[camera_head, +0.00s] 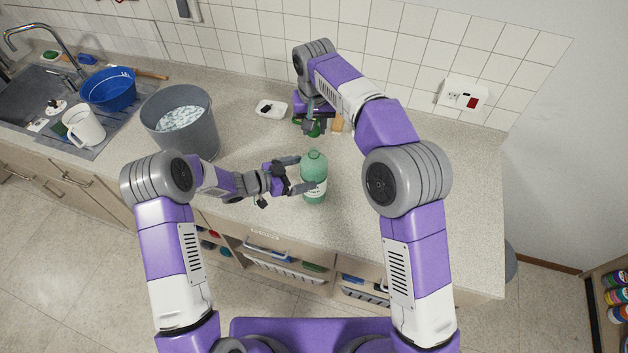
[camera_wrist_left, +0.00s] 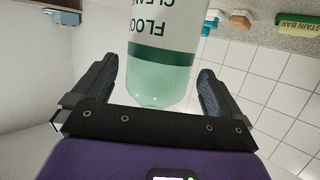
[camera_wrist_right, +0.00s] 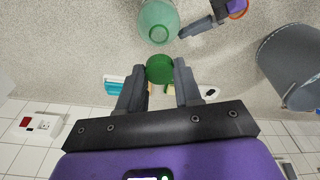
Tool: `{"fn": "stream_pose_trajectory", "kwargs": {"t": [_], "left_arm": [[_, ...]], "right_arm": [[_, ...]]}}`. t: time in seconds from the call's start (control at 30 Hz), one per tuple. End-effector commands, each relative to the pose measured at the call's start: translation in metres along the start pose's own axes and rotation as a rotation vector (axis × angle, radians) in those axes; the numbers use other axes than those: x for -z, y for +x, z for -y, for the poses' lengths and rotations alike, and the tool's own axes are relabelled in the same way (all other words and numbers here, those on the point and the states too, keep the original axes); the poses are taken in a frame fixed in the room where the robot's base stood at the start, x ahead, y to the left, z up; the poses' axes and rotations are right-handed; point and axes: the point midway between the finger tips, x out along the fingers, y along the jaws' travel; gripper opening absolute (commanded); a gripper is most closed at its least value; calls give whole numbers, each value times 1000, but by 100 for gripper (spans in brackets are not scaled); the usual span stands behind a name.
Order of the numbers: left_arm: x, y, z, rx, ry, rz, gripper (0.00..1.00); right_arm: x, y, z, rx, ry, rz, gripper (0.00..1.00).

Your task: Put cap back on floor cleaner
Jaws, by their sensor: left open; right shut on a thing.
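The floor cleaner bottle (camera_head: 314,168) is translucent green with a white label and stands upright and uncapped on the counter. My left gripper (camera_head: 304,174) is open, with a finger on each side of the bottle. The left wrist view shows the bottle (camera_wrist_left: 163,82) between the fingers, with gaps beside it. My right gripper (camera_wrist_right: 160,78) is shut on the green cap (camera_wrist_right: 160,68), behind the bottle in the head view. In the right wrist view the cap is apart from the bottle (camera_wrist_right: 157,20). Arm parts partly hide the cap in the head view.
A grey bucket (camera_head: 180,118) stands left of the bottle, with a blue basin (camera_head: 109,90) and white jug (camera_head: 84,126) by the sink. A white dish (camera_head: 271,110) and tan item (camera_head: 337,122) lie near my right gripper. The counter's right side is clear.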

Motion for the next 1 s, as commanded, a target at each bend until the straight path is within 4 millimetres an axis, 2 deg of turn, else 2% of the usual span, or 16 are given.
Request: {"fn": "stream_pose_trajectory", "kwargs": {"t": [0.1,0.3,0.7,0.77,1.0], "left_arm": [[0,22,-1,-2,1,0,100],[0,44,0,0,0,1,100],[0,50,0,1,0,1,100],[0,50,0,1,0,0,94],[0,50,0,1,0,0,57]], "right_arm": [[0,0,0,0,0,0,6],[0,0,0,0,0,0,6],[0,0,0,0,0,0,6],[0,0,0,0,0,0,6],[0,0,0,0,0,0,6]]}}
